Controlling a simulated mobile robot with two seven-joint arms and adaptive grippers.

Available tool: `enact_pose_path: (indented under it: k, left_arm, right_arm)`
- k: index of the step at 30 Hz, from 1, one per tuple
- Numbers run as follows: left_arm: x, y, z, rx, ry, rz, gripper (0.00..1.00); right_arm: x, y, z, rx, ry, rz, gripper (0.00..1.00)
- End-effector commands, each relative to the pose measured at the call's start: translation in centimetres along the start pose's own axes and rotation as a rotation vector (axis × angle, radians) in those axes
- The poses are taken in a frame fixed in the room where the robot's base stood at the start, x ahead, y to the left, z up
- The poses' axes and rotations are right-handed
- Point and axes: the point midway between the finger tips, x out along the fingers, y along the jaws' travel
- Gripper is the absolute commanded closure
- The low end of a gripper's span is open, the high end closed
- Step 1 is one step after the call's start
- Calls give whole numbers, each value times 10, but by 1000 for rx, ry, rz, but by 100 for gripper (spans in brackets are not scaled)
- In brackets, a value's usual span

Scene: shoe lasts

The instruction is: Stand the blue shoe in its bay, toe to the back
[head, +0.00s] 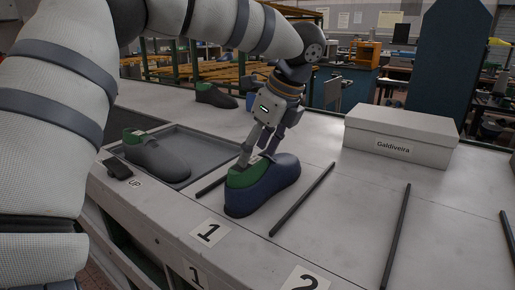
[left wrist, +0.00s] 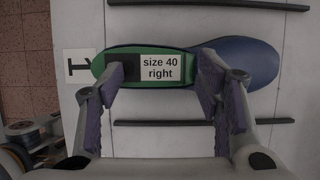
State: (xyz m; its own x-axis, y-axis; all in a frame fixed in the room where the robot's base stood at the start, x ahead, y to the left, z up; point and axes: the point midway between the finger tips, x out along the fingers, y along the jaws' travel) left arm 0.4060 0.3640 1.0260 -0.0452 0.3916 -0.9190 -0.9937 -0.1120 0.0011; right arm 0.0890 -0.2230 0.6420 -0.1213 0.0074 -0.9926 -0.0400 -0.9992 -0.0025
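The blue shoe (head: 277,181) stands upright on the bench in the bay marked 1, between two dark rods. Its green last top (left wrist: 185,66) carries a label reading "size 40 right". In the left wrist view its blue toe (left wrist: 248,62) points away from the number card, toward the back of the bench. My left gripper (head: 257,158) is right over the shoe's opening. In the left wrist view its fingers (left wrist: 160,90) are spread apart along the shoe, one on each side of the label. Whether they touch the last is unclear. My right gripper is not in view.
A dark shoe (head: 215,96) stands further back. A white box (head: 400,130) stands at back right. Rods (head: 300,200) divide the bays; bay 2, to the right, is clear.

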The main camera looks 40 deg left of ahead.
Motion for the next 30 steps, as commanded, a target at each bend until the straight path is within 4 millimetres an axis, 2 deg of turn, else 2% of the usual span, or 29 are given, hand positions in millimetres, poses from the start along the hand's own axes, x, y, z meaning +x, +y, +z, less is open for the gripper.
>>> enact_pose_path:
  k: [5,8,15,21,24,30]
  left_arm:
    - [0,0,0,0,0,1,41]
    - [-9,-1,0,0,-1,-1,41]
    - [-71,-2,0,-1,-2,-1,41]
    - [-110,-2,0,0,-1,3,41]
    - [-119,-1,0,2,0,3,41]
    - [-122,0,0,2,0,3,41]
  right_arm:
    - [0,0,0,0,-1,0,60]
    - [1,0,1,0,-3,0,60]
    - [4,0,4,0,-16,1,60]
    - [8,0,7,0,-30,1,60]
    - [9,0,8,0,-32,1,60]
    - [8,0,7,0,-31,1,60]
